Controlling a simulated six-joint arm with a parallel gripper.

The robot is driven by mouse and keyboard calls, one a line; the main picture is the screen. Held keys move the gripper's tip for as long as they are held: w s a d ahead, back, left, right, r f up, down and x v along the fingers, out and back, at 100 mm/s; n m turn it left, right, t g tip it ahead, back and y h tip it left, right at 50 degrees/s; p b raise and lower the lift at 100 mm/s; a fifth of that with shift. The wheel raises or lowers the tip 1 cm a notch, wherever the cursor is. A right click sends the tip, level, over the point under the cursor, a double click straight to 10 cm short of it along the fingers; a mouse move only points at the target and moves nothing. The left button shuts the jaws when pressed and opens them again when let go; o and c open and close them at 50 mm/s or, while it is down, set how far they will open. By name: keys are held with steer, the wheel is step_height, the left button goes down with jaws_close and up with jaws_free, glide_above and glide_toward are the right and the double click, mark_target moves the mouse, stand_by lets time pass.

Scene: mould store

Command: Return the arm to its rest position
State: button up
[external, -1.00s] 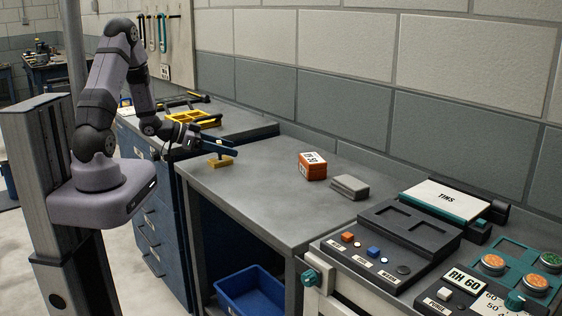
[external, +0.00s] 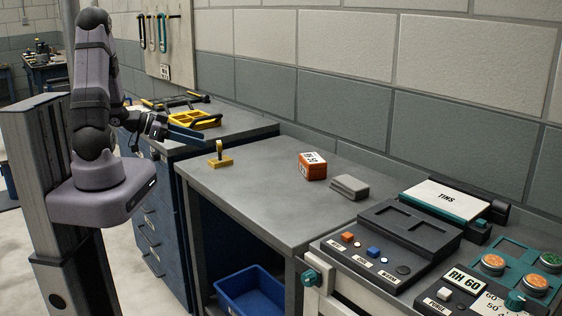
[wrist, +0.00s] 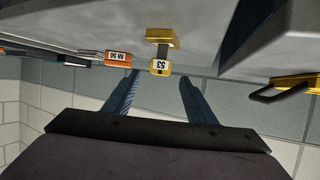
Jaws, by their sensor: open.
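My gripper (external: 187,136) is at the left in the external view, above the edge of the blue drawer cabinet. Its two blue fingers are apart and nothing is between them; the open fingers also show in the wrist view (wrist: 157,92). The arm is folded back close over its base. A small yellow piece with an upright handle (external: 220,160) stands on the grey bench, to the right of my gripper and apart from it. It also shows in the wrist view (wrist: 160,38) with a label reading 53.
An orange labelled block (external: 313,166) and a grey block (external: 349,187) stand on the bench (external: 262,205). A yellow tray (external: 195,121) lies on the cabinet behind my gripper. A blue bin (external: 250,291) sits below.

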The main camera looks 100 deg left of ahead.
steer(key=shift+w+a, duration=0.1)
